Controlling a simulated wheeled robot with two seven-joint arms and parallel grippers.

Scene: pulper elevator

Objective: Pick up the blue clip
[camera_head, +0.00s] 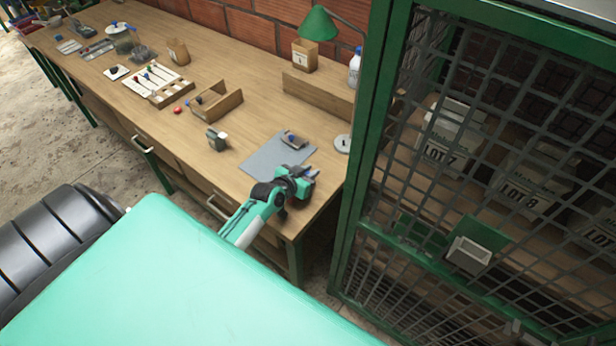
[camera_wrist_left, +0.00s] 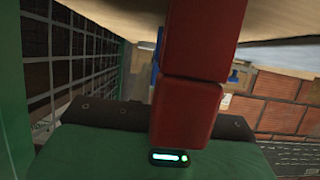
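A small object with a blue part (camera_head: 292,139), which may be the blue clip, lies on the grey mat (camera_head: 262,160) near the right end of the workbench. It is too small to make out clearly. My left gripper (camera_head: 313,173) is at the bench's front edge, in front of the mat's near right corner and apart from that object. My right gripper is out of view.
A green metal mesh cage (camera_head: 365,170) with labelled boxes stands close on the right. On the workbench (camera_head: 240,100) are a small grey-green device (camera_head: 216,139), a wooden open box (camera_head: 218,104), a white disc (camera_head: 343,144) and a green lamp (camera_head: 318,24).

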